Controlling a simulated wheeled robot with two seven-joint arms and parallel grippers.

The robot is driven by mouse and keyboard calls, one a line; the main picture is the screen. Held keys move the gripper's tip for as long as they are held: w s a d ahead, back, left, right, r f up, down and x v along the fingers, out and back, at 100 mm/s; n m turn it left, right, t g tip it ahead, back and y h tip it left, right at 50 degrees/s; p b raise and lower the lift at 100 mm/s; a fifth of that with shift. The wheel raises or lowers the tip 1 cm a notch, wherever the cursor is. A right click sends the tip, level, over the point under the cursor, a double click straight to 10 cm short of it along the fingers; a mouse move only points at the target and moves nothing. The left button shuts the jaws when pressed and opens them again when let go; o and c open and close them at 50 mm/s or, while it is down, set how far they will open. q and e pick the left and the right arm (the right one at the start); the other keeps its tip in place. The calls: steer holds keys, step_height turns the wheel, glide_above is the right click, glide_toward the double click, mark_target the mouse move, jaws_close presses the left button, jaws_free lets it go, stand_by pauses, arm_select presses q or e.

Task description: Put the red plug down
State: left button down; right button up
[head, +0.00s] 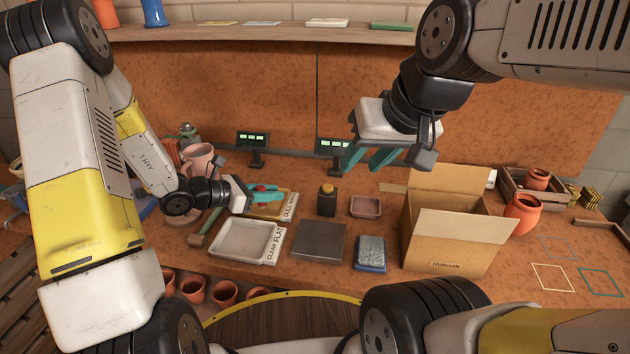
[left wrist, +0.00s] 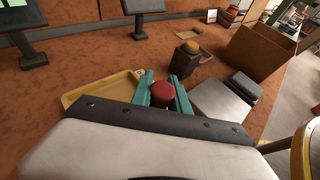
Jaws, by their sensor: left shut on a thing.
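The red plug (left wrist: 163,93) shows as a short red cylinder between the teal fingers of my left gripper (left wrist: 165,92) in the left wrist view. In the head view the left gripper (head: 264,194) is shut on it, over a yellow tray (head: 284,214) whose label begins "DULL". A little red of the plug shows at the fingers. I cannot tell whether the plug touches the tray. My right gripper (head: 371,157) is open and empty, raised above the back middle of the table, its teal fingers apart.
A white tray (head: 246,259) labelled "CLEAR FLAT" stands in front of the yellow one.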

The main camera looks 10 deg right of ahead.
arm_select(q)
steer(key=w+d, duration=0.3)
steer(key=d, duration=0.1)
steer(key=w+d+f, duration=0.1)
steer(key=w+d, duration=0.1)
steer(key=d, duration=0.3)
steer(key=w+d, duration=0.3)
steer(key=d, duration=0.2)
steer(key=shift+w+d+f, duration=0.15)
steer(key=shift+w+f, duration=0.1)
steer(key=shift+w, duration=0.05)
steer(key=shift+f, duration=1.7)
steer(key=shift+f, duration=0.2)
steer(key=c, duration=1.5)
jaws_free()
steer(key=shift+c, duration=0.2)
steer(key=shift+r, duration=0.15)
